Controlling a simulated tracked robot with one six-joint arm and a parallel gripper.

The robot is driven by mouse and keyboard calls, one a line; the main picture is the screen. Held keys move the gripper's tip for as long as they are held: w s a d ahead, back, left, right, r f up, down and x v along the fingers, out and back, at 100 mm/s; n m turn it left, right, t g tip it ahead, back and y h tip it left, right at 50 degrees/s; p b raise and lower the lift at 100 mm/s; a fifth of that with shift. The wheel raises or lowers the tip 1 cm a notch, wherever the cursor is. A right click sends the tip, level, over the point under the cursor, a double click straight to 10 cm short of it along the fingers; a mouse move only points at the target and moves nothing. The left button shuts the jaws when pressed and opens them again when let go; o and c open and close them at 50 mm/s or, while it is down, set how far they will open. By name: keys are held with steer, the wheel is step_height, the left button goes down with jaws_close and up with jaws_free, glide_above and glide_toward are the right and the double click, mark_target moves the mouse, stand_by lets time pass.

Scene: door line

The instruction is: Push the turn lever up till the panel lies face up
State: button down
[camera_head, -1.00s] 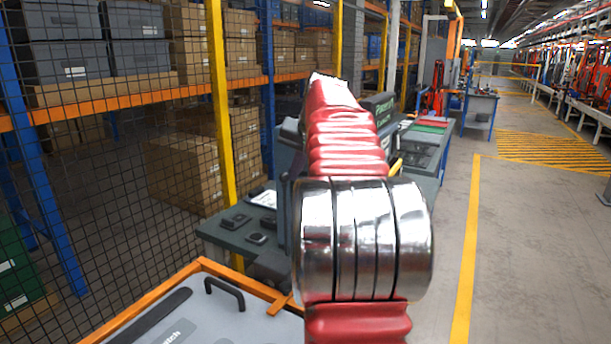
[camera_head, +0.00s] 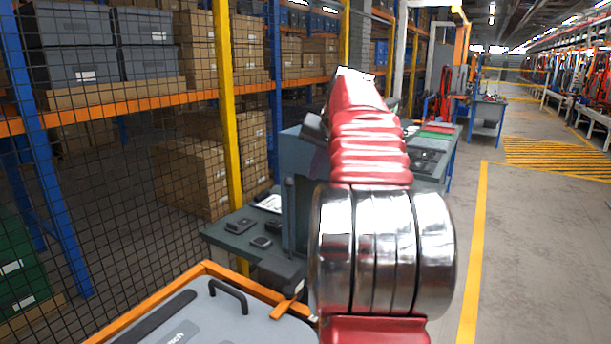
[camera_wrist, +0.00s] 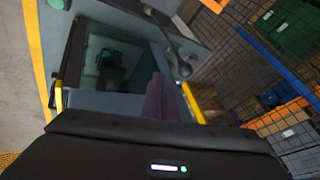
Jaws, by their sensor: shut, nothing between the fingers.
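A grey arm with a round knob (camera_wrist: 182,68) is just beyond the fingers. Contact is unclear. My arm hides the gripper in the head view.
A grey bench (camera_head: 228,236) with small dark devices stands behind the panel. A mesh fence (camera_head: 120,170) and a yellow post (camera_head: 228,130) are at the left. Open floor (camera_head: 545,240) lies right of the yellow line.

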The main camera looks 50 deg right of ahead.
steer(key=w+v, duration=0.1)
steer(key=v, duration=0.7)
steer(key=shift+a+r, duration=0.15)
steer(key=shift+r, duration=0.15)
